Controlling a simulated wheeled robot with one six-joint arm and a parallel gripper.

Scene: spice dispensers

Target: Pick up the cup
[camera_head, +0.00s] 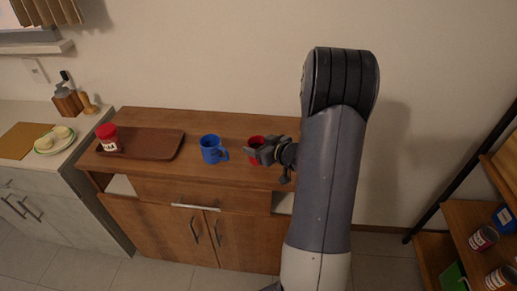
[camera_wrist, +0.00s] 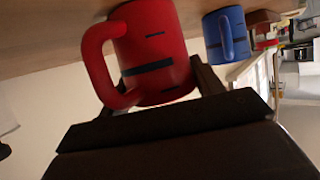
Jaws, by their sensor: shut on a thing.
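A red mug (camera_head: 256,142) is at the right part of the wooden cabinet top, partly hidden by my gripper (camera_head: 268,153). In the wrist view the red mug (camera_wrist: 158,48) fills the upper middle, with its handle to the left and dark bands on its side. My gripper (camera_wrist: 160,95) is shut on the red mug; one dark finger shows at its right side, the other is mostly hidden behind the handle. I cannot tell whether the mug touches the surface. A blue mug (camera_head: 211,150) stands upright to the left, apart from my gripper; it also shows in the wrist view (camera_wrist: 226,35).
A brown tray (camera_head: 160,145) lies on the cabinet top (camera_head: 235,122) at left, with a red-lidded jar (camera_head: 108,138) at its left end. A counter with a plate (camera_head: 55,140) stands further left. Shelves with cans (camera_head: 484,238) stand at right. The wall is close behind.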

